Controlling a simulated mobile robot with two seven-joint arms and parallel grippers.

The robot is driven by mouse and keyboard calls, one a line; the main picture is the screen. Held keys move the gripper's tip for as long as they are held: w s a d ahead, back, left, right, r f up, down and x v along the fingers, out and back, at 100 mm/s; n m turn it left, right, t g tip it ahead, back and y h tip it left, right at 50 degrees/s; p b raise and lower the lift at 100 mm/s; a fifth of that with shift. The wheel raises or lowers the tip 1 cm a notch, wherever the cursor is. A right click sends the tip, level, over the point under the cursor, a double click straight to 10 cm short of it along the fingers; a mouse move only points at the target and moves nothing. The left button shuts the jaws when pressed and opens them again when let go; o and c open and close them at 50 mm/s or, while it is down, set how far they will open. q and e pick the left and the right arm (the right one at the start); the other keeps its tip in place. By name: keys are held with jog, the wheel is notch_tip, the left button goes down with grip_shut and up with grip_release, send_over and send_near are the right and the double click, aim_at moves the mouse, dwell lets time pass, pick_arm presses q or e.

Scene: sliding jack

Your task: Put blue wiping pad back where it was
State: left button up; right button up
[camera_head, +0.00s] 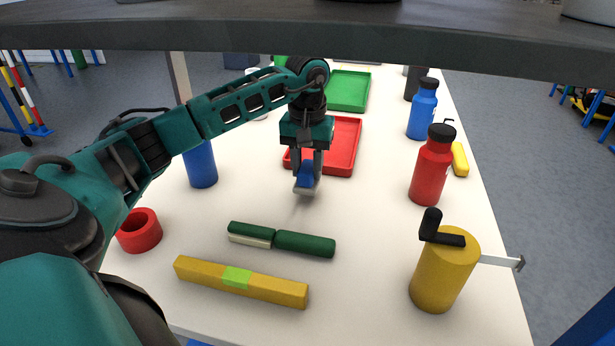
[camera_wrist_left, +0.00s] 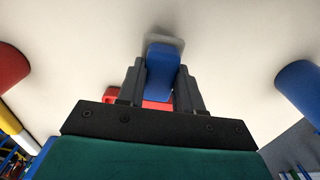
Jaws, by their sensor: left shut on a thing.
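The blue wiping pad (camera_head: 305,176) has a blue grip block and a pale grey sole. My left gripper (camera_head: 306,168) points down and is shut on the blue block, just in front of the red tray (camera_head: 346,150). The left wrist view shows the blue block (camera_wrist_left: 161,72) between the two fingers (camera_wrist_left: 160,85), with the grey sole beyond it. I cannot tell whether the sole touches the white table (camera_head: 370,225) or is slightly above it. My right gripper is not in view.
A green tray (camera_head: 348,90) lies behind the red one. A blue cylinder (camera_head: 201,165), red ring (camera_head: 139,231), green rod (camera_head: 282,240) and yellow bar (camera_head: 240,281) are left and front. Bottles and a yellow jack (camera_head: 443,275) stand right. A dark shelf (camera_head: 300,32) hangs overhead.

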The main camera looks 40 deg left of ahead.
pick_arm(q)
jog(key=shift+f, duration=1.25)
jog(key=shift+f, duration=0.2)
jog(key=o, duration=1)
jog(key=shift+r, duration=0.1)
